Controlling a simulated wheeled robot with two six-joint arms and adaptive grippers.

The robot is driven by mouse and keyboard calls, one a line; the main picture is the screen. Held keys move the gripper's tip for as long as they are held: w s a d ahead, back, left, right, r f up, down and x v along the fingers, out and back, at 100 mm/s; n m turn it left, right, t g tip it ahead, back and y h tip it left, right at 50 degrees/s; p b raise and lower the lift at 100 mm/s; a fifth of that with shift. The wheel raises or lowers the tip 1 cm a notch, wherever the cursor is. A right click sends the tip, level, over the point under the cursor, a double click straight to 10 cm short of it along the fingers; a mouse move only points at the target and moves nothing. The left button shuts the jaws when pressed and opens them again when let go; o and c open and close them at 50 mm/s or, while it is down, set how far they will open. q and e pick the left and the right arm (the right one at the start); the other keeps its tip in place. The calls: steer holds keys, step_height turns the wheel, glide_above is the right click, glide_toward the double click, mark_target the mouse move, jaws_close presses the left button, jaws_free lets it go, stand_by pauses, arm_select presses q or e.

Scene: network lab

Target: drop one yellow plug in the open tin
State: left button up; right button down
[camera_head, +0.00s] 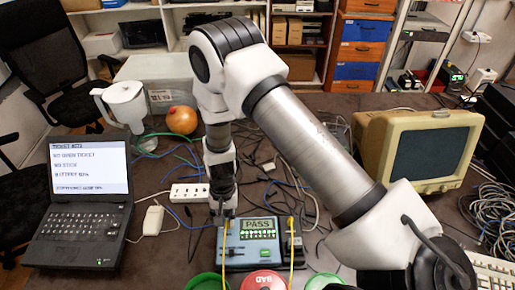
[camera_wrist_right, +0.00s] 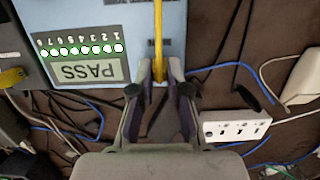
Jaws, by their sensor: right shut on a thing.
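My right gripper (camera_head: 223,211) points down at the left back edge of the blue tester (camera_head: 232,256), whose screen reads PASS. In the right wrist view the gripper (camera_wrist_right: 160,92) is shut on a yellow plug (camera_wrist_right: 158,72) with a yellow cable, at the tester's edge. Whether the plug sits in a socket is hidden. Another yellow plug (camera_head: 291,222) is at the tester's right side, its cable running forward. At the front edge are a green tin (camera_head: 207,281), a red round piece marked BAD (camera_head: 264,280) and another green rim (camera_head: 325,280), all cut off. My left gripper is not in view.
A laptop (camera_head: 80,222) stands left, a beige monitor (camera_head: 415,150) right. A white power strip (camera_head: 189,192) and loose cables lie behind the tester. A white jug (camera_head: 124,104) and an orange ball (camera_head: 181,120) stand farther back.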

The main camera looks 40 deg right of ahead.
steer(key=shift+r, duration=0.15)
steer(key=shift+r+p, duration=1.85)
steer(key=shift+r, duration=0.25)
